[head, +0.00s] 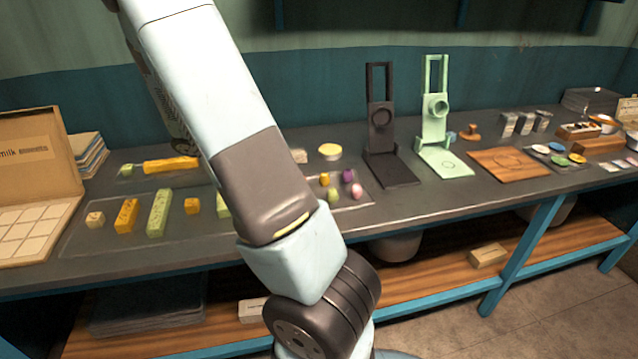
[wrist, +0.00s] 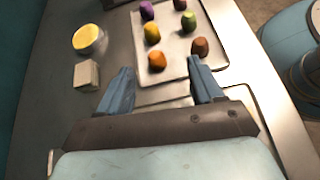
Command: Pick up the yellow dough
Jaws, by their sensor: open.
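The yellow dough (wrist: 152,32) is a small rounded lump on a light tray (wrist: 170,68) in the wrist view, among several other coloured lumps. In the head view a yellow lump (head: 324,178) shows just right of my arm. My gripper (wrist: 159,66) is open in the wrist view, its two blue-grey fingers apart with nothing held. The yellow dough lies beyond the fingertips. An orange lump (wrist: 157,60) lies nearer, around the gap between the tips. In the head view my arm hides the gripper.
Purple (wrist: 147,10), green (wrist: 188,20) and brown (wrist: 200,46) lumps surround the yellow one closely. A round yellow-topped container (wrist: 88,40) and a pale block (wrist: 87,75) stand left of the tray. Black (head: 380,130) and green (head: 435,120) presses stand to the right.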

